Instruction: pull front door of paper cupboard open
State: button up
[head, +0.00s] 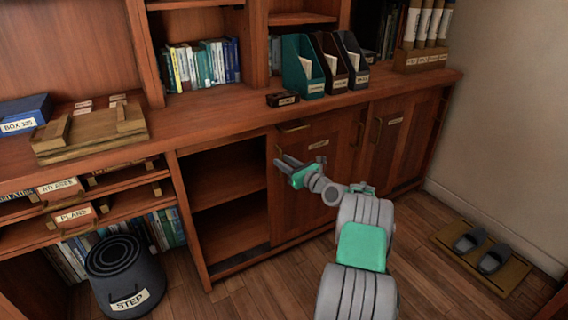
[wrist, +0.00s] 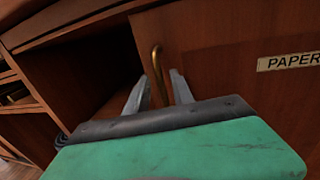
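The paper cupboard's front door (head: 335,185) is a reddish-brown wood panel in the lower cabinet, and it looks shut or nearly so. Its label (wrist: 289,61) reads "PAPER" in the wrist view. A thin upright brass handle (wrist: 157,65) stands near the door's left edge. My gripper (head: 280,157) is at this handle. In the wrist view the fingers (wrist: 160,82) are apart, one on each side of the handle's lower part. I cannot tell whether either finger touches it. The handle's lower end is hidden behind my gripper.
An open shelf compartment (head: 228,192) lies left of the door. A dark step stool (head: 124,280) stands on the floor at left. Slippers (head: 492,257) lie on a low wooden board at right. Wood floor before the cabinet is partly clear.

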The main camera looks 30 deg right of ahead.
jog(key=shift+s+d, duration=0.1)
jog(key=s, duration=0.2)
jog(key=s+p, duration=0.1)
jog(key=s, duration=0.2)
jog(key=s+d+p, duration=0.1)
jog(key=s, duration=0.1)
jog(key=shift+s, duration=0.35)
jog(key=shift+d, duration=0.1)
